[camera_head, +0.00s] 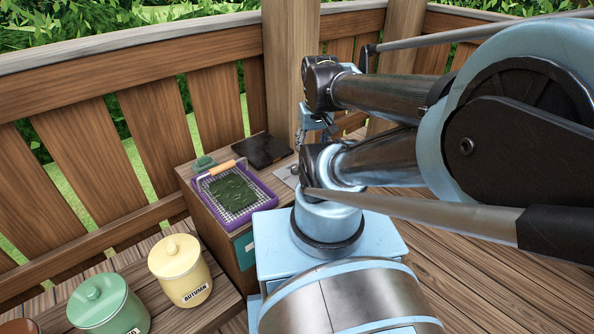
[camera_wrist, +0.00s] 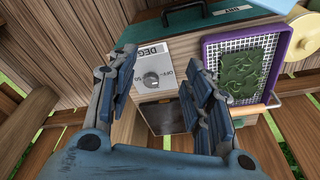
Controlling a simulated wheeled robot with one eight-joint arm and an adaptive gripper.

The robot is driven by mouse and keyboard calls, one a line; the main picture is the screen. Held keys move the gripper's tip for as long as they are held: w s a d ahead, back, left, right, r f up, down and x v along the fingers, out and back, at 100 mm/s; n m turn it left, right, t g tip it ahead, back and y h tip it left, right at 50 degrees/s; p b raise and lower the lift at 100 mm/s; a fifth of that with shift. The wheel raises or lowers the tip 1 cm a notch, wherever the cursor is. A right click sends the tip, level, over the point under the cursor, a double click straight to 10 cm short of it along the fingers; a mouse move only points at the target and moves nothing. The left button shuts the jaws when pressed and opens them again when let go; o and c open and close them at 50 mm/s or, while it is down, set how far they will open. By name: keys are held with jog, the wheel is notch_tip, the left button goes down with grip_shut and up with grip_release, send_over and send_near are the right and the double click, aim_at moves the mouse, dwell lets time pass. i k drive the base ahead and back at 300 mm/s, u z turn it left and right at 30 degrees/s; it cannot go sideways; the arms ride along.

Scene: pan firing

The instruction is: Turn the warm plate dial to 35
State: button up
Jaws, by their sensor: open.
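The warm plate's light grey panel (camera_wrist: 155,60) shows in the wrist view with cut-off lettering, "OFF" and "50" marks. Its round grey dial (camera_wrist: 152,79) sits between my fingers in the picture. I cannot tell the exact setting. The dark plate (camera_wrist: 163,113) lies just below the panel there, partly behind the right finger. My gripper (camera_wrist: 163,82) is open and empty, with one blue finger on each side of the dial, and no contact shows. In the head view, the dark plate (camera_head: 262,150) lies at the cabinet's far end, and my gripper (camera_head: 312,122) hangs near it, partly hidden.
A purple tray (camera_head: 208,187) with a mesh, green leaves and a wooden handle stands beside the warm plate on the wooden cabinet (camera_head: 215,232). A yellow jar (camera_head: 178,270) and a green jar (camera_head: 108,303) stand nearby. A wooden fence post (camera_head: 290,70) rises close behind.

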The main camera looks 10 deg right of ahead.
aim_at(295, 169)
jog(key=z, duration=0.05)
jog(key=k, duration=0.5)
jog(key=u, duration=0.8)
jog(key=k, duration=1.35)
jog(key=z, duration=0.9)
jog(key=i, duration=1.05)
